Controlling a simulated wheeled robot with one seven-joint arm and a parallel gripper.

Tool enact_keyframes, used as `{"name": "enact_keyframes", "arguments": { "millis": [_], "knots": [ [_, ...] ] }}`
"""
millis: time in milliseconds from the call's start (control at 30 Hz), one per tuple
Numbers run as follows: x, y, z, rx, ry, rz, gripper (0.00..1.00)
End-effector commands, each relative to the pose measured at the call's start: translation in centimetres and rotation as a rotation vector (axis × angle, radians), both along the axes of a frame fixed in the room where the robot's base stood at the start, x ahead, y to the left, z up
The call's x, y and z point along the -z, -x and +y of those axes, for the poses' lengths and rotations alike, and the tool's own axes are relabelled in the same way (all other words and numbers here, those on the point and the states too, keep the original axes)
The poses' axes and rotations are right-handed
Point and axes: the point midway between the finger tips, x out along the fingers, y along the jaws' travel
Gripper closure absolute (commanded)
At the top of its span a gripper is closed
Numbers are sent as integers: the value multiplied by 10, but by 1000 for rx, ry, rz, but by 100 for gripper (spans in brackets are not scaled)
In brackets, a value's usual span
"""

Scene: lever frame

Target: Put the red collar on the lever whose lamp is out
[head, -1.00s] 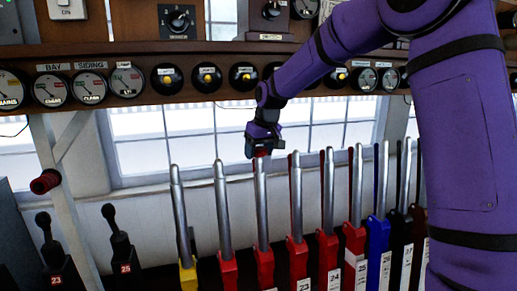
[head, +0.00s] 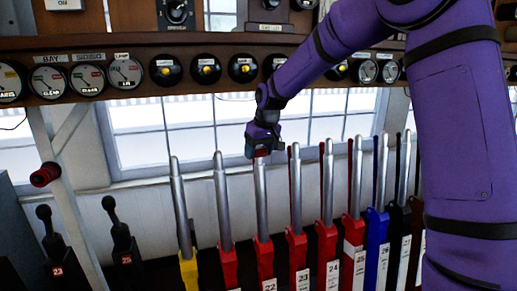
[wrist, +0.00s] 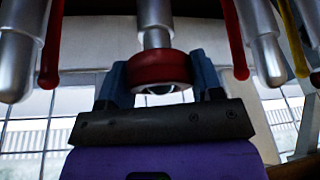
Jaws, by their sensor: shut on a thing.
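My gripper (head: 262,151) is shut on the red collar (wrist: 158,68), with a blue finger on each side of it in the wrist view. In the head view the collar (head: 262,154) is at the top of the silver lever (head: 261,195) with the red base marked 22. In the wrist view this lever's shaft (wrist: 154,15) runs into the collar, and a bright tip shows in its opening. The collar seems to be around the lever's tip; how far down is unclear. Round black lamps (head: 205,69) with yellow centres line the shelf; one behind my arm is partly hidden.
Neighbouring levers stand close on both sides: one with a red base (head: 223,200) to the left, lever 23 (head: 296,200) to the right. A red cylinder (head: 45,174) sits on the white post at left. The shelf (head: 130,100) with dials runs above.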

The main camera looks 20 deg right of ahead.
Motion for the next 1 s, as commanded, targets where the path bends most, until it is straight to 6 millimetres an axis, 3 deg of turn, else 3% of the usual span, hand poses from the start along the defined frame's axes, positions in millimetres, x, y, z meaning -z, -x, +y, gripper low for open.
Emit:
{"name": "enact_keyframes", "arguments": {
  "millis": [800,833,933,1000],
  "knots": [
    [12,2,0,0,0,0,61],
    [12,2,0,0,0,0,33],
    [12,2,0,0,0,0,10],
    [12,2,0,0,0,0,10]
  ]
}}
